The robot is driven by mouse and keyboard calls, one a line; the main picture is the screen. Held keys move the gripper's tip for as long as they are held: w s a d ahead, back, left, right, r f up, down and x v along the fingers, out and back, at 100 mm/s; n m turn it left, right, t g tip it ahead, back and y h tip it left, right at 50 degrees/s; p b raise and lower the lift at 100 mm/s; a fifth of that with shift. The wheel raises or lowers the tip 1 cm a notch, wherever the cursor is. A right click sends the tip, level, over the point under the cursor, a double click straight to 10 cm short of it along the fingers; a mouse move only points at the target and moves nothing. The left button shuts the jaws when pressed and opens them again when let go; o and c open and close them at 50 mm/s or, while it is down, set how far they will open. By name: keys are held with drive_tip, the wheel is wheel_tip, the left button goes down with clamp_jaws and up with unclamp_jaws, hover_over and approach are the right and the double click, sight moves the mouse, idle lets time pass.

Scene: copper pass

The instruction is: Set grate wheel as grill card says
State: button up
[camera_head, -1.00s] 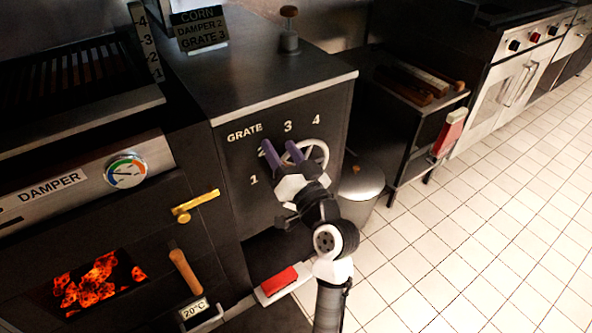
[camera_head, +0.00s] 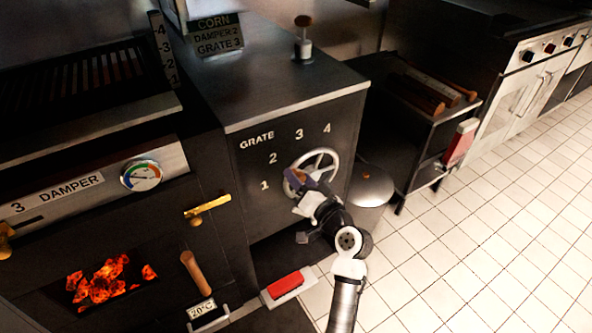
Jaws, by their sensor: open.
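The grate wheel (camera_head: 333,158) is a pale spoked handwheel on the dark cabinet front, with the numbers 1 to 4 in an arc at its upper left. My gripper (camera_head: 298,178) is at the wheel's left side, its purple fingers open at or just in front of the rim. I cannot tell whether they touch it. My gripper hides the wheel's lower left, and no pointer can be made out. The grill card (camera_head: 217,36) stands on the cabinet top and reads CORN, DAMPER 2, GRATE 3.
The damper plate (camera_head: 75,191) shows a 3 at its left, with a round gauge (camera_head: 141,175) beside it. Embers glow below. A brass latch (camera_head: 207,208), a wooden handle and a red brush (camera_head: 286,285) are left of my arm. A bin (camera_head: 372,187) stands close right.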

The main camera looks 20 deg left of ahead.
drive_tip(key=shift+x, duration=1.15)
clamp_jaws()
